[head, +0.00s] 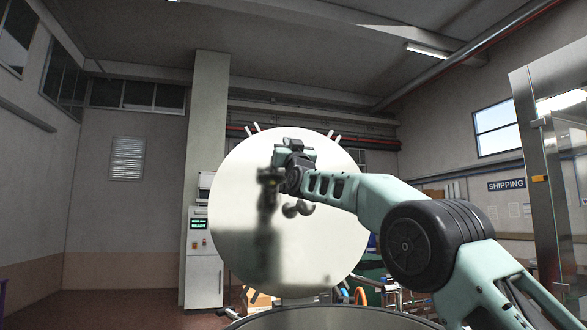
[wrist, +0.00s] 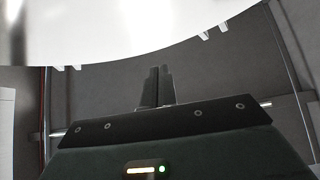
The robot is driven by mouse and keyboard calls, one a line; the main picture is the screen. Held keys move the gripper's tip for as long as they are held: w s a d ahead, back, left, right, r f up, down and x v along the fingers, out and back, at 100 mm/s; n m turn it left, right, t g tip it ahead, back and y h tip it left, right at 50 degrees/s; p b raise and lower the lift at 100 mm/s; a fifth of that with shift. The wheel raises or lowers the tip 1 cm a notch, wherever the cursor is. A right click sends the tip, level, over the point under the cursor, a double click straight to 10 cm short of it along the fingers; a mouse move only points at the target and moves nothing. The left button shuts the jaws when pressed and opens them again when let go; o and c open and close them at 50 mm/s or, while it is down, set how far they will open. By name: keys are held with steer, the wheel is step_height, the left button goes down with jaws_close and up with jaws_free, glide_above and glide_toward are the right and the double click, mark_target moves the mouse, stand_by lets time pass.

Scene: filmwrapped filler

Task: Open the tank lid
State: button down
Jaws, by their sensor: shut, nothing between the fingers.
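The tank lid (head: 240,220) is a large round shiny disc, standing steeply raised behind the tank in the head view. Its underside seems to face me, with a blurred reflection of my arm in it. The tank's round metal rim (head: 330,316) shows at the bottom edge; its inside is hidden. My gripper (head: 268,176) is in front of the lid's face, left of its centre. I cannot tell whether it touches the lid. In the wrist view my gripper's fingers (wrist: 157,72) are together and empty, below the lid's pale curved edge (wrist: 150,40).
A control cabinet (head: 204,262) with a green display stands at the left, beside a pale column (head: 207,120). A metal-framed structure (head: 545,180) stands at the right near a SHIPPING sign (head: 506,184). The floor at the left is clear.

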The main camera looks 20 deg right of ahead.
steer(key=b+v, duration=0.8)
steer(key=shift+s+f, duration=0.2)
steer(key=shift+f, duration=0.05)
